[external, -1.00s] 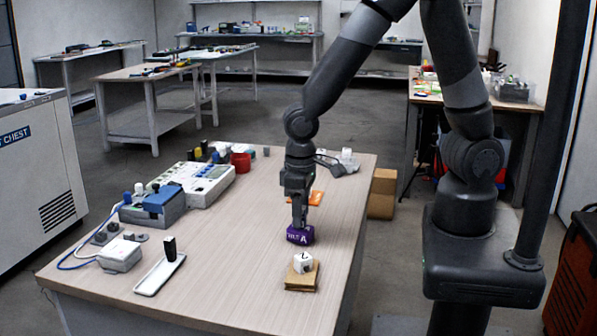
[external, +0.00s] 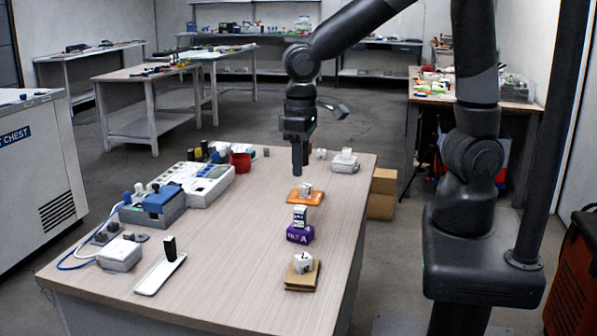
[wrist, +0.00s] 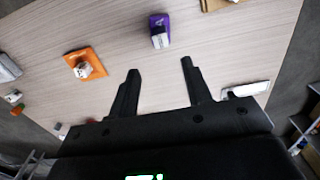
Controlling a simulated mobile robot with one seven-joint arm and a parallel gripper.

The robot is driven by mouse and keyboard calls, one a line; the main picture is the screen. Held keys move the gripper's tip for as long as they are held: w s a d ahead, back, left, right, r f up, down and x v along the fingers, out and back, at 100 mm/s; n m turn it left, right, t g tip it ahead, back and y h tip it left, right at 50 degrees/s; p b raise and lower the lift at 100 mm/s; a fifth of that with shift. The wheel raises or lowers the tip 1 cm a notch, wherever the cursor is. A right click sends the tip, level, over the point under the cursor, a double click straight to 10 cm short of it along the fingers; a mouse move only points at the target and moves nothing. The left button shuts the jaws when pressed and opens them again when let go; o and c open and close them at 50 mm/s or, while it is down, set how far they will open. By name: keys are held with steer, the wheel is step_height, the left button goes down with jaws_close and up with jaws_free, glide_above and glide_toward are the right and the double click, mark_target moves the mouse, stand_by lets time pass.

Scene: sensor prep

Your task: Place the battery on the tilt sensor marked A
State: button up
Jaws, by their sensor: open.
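The purple tilt sensor marked A (external: 300,236) sits on the near right part of the table. A small white block with dark markings (external: 300,215), which looks like the battery, stands on top of it. In the wrist view the purple sensor (wrist: 158,21) shows beyond my fingertips, with the pale block (wrist: 160,41) on it. My gripper (external: 297,168) is above the table, behind and higher than the sensor, apart from the block. In the wrist view my gripper (wrist: 160,67) has its fingers spread, with nothing between them.
An orange pad (external: 307,198) with a small white block lies behind the sensor. A brown pad (external: 301,283) with a white cube lies in front. A white tray (external: 158,275) holding a black upright piece is at left. Instruments and a red cup (external: 241,163) stand further back. The table's middle is clear.

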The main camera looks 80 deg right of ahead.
steer(key=s+d+r+t, duration=0.5)
steer(key=s+d+r, duration=0.6)
steer(key=s+d, duration=0.2)
steer(key=shift+s+d+r+t, duration=0.2)
steer(key=shift+s+r+t, duration=0.1)
steer(key=shift+s+r, duration=0.15)
stand_by(0.8)
